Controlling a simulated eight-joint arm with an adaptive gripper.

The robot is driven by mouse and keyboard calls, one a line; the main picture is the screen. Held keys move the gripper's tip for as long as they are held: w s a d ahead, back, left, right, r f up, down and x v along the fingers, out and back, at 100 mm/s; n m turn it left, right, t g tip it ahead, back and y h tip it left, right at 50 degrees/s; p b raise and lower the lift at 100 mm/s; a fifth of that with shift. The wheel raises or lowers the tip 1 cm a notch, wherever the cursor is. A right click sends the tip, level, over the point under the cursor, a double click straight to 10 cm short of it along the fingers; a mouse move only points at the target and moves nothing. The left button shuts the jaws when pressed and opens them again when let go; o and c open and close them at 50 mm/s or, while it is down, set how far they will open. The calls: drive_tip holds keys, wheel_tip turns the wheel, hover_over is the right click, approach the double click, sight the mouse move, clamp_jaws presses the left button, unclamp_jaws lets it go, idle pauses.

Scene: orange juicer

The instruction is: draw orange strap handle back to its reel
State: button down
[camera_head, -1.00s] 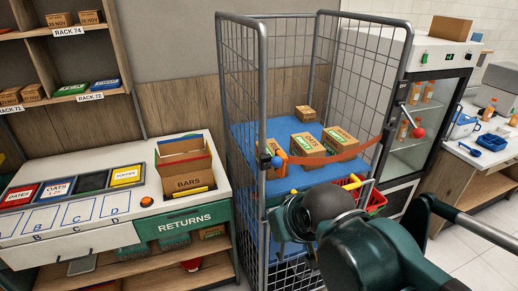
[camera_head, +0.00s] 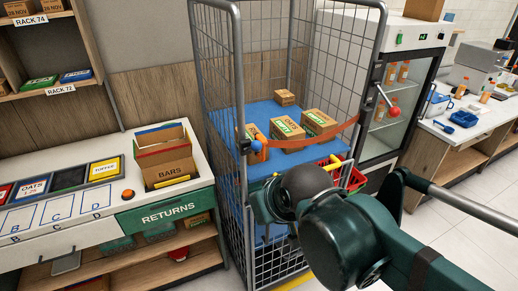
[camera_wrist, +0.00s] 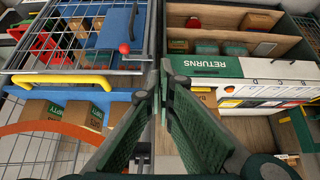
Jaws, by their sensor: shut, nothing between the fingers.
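An orange strap (camera_head: 325,136) runs across the front of the wire roll cage, between its left and right front posts. Its orange handle (camera_head: 263,150) is at the left end, beside a blue ball on the left post. I cannot clearly make out the reel. A curved orange band shows at the left of the wrist view (camera_wrist: 45,128); I cannot tell if it is the strap or its handle. My gripper (camera_wrist: 160,78) is shut and empty. In the head view it is below the handle, with its fingertips hidden, apart from the strap.
The cage (camera_head: 241,90) holds several cardboard boxes (camera_head: 288,131) on a blue shelf (camera_head: 255,118). A red basket (camera_head: 356,178) is at its right. A red ball (camera_head: 381,102) sticks out near the fridge (camera_head: 411,75). The returns counter (camera_head: 165,208) stands to the left.

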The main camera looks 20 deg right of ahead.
drive_tip(key=c, duration=3.2)
unclamp_jaws()
drive_tip(key=shift+c, duration=0.2)
drive_tip(key=o, duration=0.4)
drive_tip(key=w+a+f+n+y+b, duration=0.2)
drive_tip(key=w+a+f+y+b, duration=0.25)
drive_tip(key=w+y, duration=0.5)
drive_tip(key=d+r+n+t+y, duration=0.1)
drive_tip(key=d+r+n+y, duration=0.2)
drive_tip(key=d, duration=0.3)
drive_tip(key=d+r+n+t+y+b, duration=0.1)
drive_tip(key=d+r+n+t+y, duration=0.1)
drive_tip(key=d, duration=0.4)
drive_tip(key=d+r+n+t+y, duration=0.2)
drive_tip(key=d+r+n+y, duration=0.2)
drive_tip(key=d, duration=0.1)
drive_tip(key=shift+d+r, duration=0.4)
